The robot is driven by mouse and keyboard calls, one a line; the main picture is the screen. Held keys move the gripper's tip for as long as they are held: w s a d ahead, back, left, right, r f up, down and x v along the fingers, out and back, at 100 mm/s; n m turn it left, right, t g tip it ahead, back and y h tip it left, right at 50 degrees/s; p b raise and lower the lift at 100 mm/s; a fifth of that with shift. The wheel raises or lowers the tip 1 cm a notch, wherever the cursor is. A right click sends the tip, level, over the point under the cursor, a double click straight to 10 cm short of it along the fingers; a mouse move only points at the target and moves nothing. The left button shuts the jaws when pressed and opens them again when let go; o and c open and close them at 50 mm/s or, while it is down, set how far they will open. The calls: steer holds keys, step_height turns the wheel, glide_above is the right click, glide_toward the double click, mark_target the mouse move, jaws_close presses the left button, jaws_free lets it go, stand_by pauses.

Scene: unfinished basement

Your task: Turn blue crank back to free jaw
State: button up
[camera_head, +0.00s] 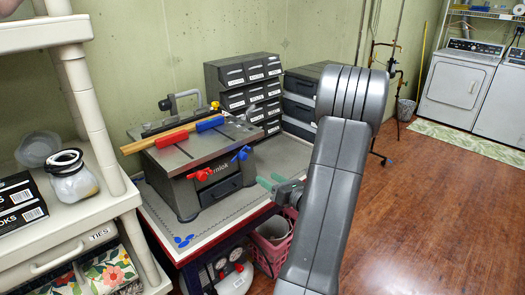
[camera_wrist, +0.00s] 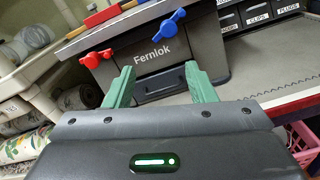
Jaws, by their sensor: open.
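The blue crank (camera_head: 242,154) is a small winged handle on the upper right of the front of a grey bench machine (camera_head: 205,160). It also shows in the wrist view (camera_wrist: 170,24), above the machine's label. A red crank (camera_head: 200,174) sits to its left and shows in the wrist view (camera_wrist: 97,58). A wooden strip (camera_head: 160,142) with a blue block (camera_head: 210,124) and a red block (camera_head: 171,138) lies across the machine top. My gripper (camera_wrist: 159,85) has green fingers spread apart and empty. It is in front of the machine, below and apart from the blue crank.
The machine stands on a workbench (camera_head: 266,204) with blue bits at its front left. Labelled drawer units (camera_head: 243,95) stand behind it at right. A cream shelf (camera_head: 108,207) with a jar (camera_head: 72,175) is close on the left. A pink crate (camera_head: 272,240) is under the bench. Wooden floor at right is open.

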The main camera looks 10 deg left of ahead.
mark_target(245, 159)
steer(key=shift+m+t, duration=0.3)
steer(key=shift+m, duration=0.1)
steer(key=x, duration=0.4)
steer(key=p+x, duration=0.1)
steer(key=x, duration=0.4)
steer(key=w+d+p+x, duration=0.1)
steer(key=x, duration=0.4)
steer(key=c, duration=1)
steer(key=shift+o, duration=0.2)
steer(key=shift+f, duration=0.1)
steer(key=shift+b, duration=0.3)
